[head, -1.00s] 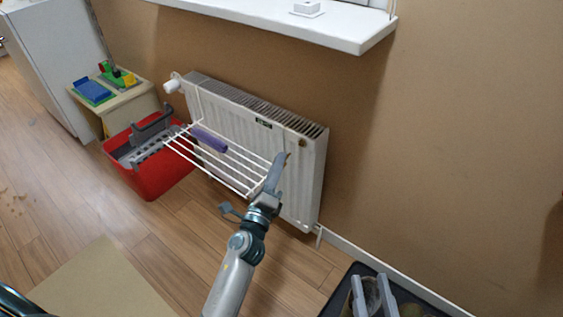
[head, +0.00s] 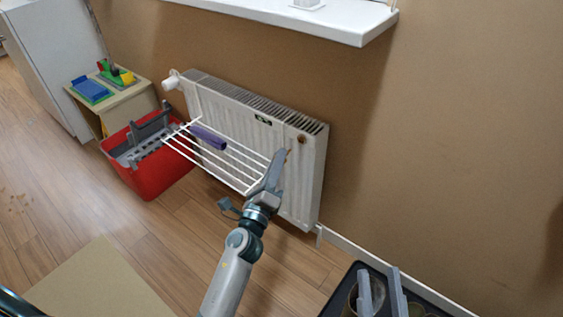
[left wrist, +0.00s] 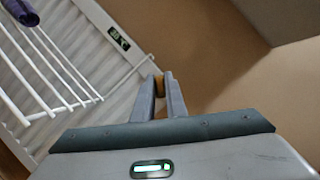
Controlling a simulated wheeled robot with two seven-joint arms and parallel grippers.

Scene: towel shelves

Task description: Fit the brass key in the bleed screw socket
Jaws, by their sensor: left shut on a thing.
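My left gripper (head: 283,156) is shut on the brass key (head: 289,153), just in front of the radiator's upper right part. The key also shows as a small brass piece (left wrist: 160,84) between the fingertips in the left wrist view. The bleed screw socket (head: 302,139) is a small brownish round fitting near the radiator's top right corner. In the head view the key appears a little left of and below it, apart from it. The left wrist view does not clearly show the socket. My right gripper (head: 382,292) is open at the bottom right, over a dark tray.
The white radiator (head: 240,125) carries a wire rack (head: 236,172) with a purple roll (head: 208,137) on it. A white sill (head: 345,30) is above. A red crate (head: 150,183) stands left. The dark tray (head: 335,302) is on the floor; wall to the right is clear.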

